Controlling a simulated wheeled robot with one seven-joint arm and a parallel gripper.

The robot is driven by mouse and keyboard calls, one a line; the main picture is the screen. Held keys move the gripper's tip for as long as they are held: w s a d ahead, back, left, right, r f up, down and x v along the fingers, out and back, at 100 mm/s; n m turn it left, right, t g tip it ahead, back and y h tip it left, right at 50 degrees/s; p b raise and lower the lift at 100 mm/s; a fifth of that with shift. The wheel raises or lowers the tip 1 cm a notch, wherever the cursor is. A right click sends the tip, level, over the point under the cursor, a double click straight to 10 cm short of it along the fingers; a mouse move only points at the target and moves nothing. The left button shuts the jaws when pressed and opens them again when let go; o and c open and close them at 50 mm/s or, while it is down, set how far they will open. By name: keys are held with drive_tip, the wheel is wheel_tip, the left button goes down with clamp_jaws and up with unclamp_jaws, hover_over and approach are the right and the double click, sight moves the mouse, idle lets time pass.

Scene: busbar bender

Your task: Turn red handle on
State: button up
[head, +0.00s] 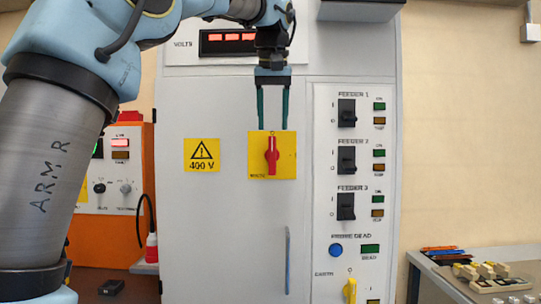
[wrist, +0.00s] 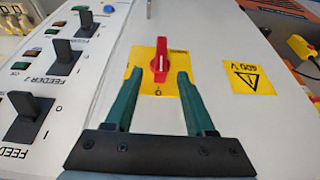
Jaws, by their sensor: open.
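The red handle (head: 272,155) is a rotary knob on a yellow plate (head: 257,171) on the grey cabinet door. It stands vertical, with an "O" mark above it in the head view. My gripper (head: 273,128) points at the cabinet just above the handle, its two green fingers apart and empty. In the wrist view the red handle (wrist: 160,61) lies beyond and between the open fingertips of my gripper (wrist: 155,82). No contact with the handle shows.
Black feeder switches (head: 347,160) line the panel to the right. A yellow earth handle (head: 350,290) is low on that panel. A door handle (head: 287,260) runs below the plate. An orange unit (head: 118,229) stands at left, and a bench (head: 460,290) at right.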

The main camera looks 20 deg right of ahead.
sight(272, 145)
drive_tip(key=x, duration=1)
drive_tip(key=shift+s+a, duration=0.1)
drive_tip(key=shift+a, duration=0.05)
drive_tip(key=shift+c, duration=0.3)
clamp_jaws()
idle(0.7)
